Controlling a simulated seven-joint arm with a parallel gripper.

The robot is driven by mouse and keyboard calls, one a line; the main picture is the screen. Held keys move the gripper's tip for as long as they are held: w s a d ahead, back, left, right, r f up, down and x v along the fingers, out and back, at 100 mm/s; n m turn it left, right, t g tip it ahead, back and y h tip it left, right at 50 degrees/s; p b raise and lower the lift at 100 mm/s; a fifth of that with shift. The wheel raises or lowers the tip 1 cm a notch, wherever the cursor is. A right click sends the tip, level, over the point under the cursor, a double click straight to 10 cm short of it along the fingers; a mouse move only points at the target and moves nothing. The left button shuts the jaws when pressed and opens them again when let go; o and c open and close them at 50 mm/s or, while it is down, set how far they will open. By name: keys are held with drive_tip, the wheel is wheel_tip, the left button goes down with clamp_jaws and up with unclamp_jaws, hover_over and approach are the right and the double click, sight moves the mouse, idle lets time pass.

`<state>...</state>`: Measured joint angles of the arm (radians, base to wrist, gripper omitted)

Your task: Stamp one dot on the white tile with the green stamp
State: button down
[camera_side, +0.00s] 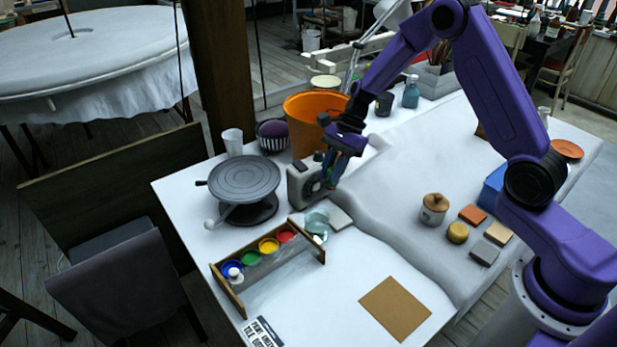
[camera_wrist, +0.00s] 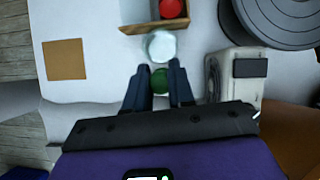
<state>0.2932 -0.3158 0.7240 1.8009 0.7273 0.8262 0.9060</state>
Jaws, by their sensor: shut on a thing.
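My gripper (camera_wrist: 159,84) is shut on the green stamp (camera_wrist: 160,80), whose round green top shows between the two fingers in the wrist view. In the side view my gripper (camera_side: 330,178) is above the table, just right of the grey radio-like box; the stamp is hard to make out there. A pale flat square (camera_side: 341,218), perhaps the white tile, lies on the table below and slightly right of my gripper, apart from it. I cannot make out this square in the wrist view, and no dot can be told on it.
A pale round glass (camera_side: 316,220) stands beside the wooden paint rack (camera_side: 322,254), which holds several coloured pots. The grey box (camera_side: 300,185), turntable (camera_side: 243,178) and orange bucket (camera_side: 305,112) stand close by. A brown board (camera_side: 395,308) lies in front; small tiles lie right.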

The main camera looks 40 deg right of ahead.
drive_tip(key=shift+n+g, duration=0.4)
drive_tip(key=shift+n, duration=0.4)
drive_tip(key=d+f, duration=0.1)
drive_tip(key=f, duration=0.4)
drive_tip(key=s+d+f, duration=0.1)
drive_tip(key=f, duration=0.2)
drive_tip(key=shift+d+f, duration=0.2)
drive_tip(key=shift+d, duration=0.15)
drive_tip(key=shift+f, duration=0.5)
drive_tip(key=shift+f, duration=0.1)
drive_tip(key=shift+f, duration=0.9)
drive_tip(key=shift+f, duration=0.35)
drive_tip(key=shift+r, duration=0.1)
drive_tip(key=shift+r, duration=2.2)
